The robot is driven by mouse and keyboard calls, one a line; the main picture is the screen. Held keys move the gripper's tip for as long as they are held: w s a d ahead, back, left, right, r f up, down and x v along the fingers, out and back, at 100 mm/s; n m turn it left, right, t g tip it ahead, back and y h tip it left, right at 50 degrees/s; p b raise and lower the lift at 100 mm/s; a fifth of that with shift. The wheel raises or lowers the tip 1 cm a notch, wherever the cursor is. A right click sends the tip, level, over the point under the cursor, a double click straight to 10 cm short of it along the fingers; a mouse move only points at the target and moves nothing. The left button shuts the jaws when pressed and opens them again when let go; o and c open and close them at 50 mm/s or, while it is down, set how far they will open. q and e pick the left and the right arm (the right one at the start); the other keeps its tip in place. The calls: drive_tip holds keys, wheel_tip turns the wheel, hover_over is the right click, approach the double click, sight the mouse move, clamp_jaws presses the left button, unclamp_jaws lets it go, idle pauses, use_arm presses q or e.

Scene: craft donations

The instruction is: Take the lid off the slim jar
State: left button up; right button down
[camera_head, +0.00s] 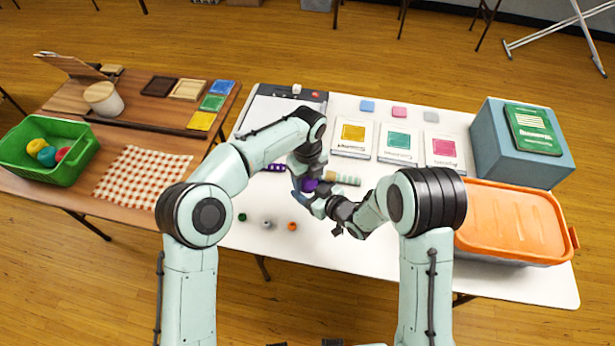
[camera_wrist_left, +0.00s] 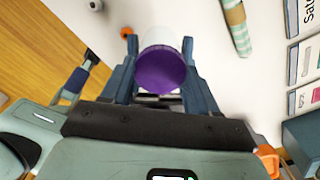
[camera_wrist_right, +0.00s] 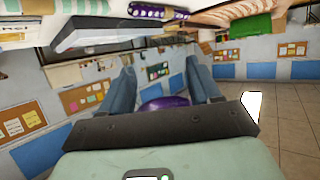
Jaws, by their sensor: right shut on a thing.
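The slim jar (camera_wrist_left: 170,40) is pale and has a round purple lid (camera_wrist_left: 162,70). In the head view the purple lid (camera_head: 309,185) shows between my two grippers, and the arms hide most of the jar. My left gripper (camera_wrist_left: 160,45) has its fingers apart on either side of the lidded jar. My right gripper (camera_wrist_right: 160,72) is shut on the jar. In the right wrist view the purple lid (camera_wrist_right: 165,102) shows low between its fingers, partly hidden by my wrist, and its exact contact is unclear.
Small green (camera_head: 242,217), grey (camera_head: 267,224) and orange (camera_head: 292,226) pieces lie at the table's front. A striped roll (camera_head: 345,179) lies behind my right gripper. Books (camera_head: 398,143), a blue box (camera_head: 490,150) and an orange-lidded bin (camera_head: 510,220) stand to the right.

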use_arm(q)
drive_tip(key=n, duration=0.3)
drive_tip(key=o, duration=1.2)
drive_tip(key=shift+c, duration=0.2)
